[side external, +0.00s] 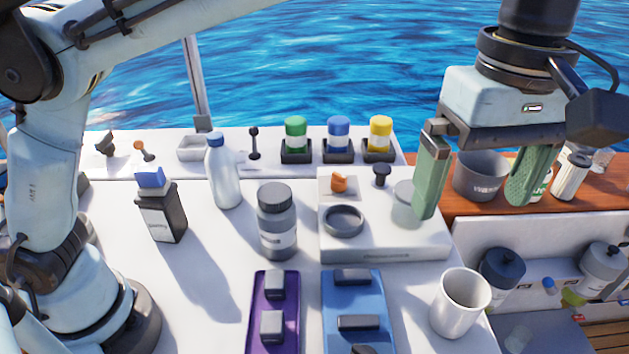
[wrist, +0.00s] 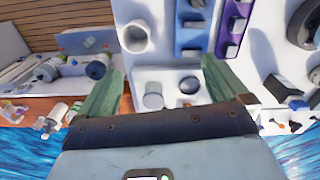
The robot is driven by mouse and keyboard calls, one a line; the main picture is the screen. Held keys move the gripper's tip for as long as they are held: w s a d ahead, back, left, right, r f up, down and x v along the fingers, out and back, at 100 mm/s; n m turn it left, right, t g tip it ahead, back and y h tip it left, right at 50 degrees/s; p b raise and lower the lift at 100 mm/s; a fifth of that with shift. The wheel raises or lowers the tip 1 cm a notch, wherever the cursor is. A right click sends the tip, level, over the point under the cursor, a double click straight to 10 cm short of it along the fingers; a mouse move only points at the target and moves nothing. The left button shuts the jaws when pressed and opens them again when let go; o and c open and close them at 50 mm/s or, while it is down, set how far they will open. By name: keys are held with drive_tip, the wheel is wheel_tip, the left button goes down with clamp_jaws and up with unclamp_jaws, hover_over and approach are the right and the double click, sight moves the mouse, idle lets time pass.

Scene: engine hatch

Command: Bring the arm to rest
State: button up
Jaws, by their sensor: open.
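My gripper (side external: 478,190) hangs at the right of the side external view, its two green fingers spread wide with nothing between them. It is raised above the right edge of the white work surface and the wooden ledge. In the wrist view my gripper (wrist: 163,85) also shows open, with the white panel below and between its fingers. My pale blue arm links reach across the top left of the side external view.
Below stand a white panel (side external: 400,245) with a black ring, a white mug (side external: 460,302), a grey jar (side external: 277,220), a white bottle (side external: 222,172) and a black bottle (side external: 161,215). Purple (side external: 262,335) and blue (side external: 345,300) blocks lie in front. A dark pot (side external: 480,176) stands behind the fingers.

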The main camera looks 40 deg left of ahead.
drive_tip(key=shift+w+a, duration=0.45)
drive_tip(key=shift+a, duration=0.2)
drive_tip(key=s+d+m, duration=0.2)
drive_tip(key=s+d, duration=0.4)
drive_tip(key=d, duration=0.1)
wheel_tip(320, 180, down, 7)
drive_tip(key=shift+s+d, duration=0.15)
idle(0.5)
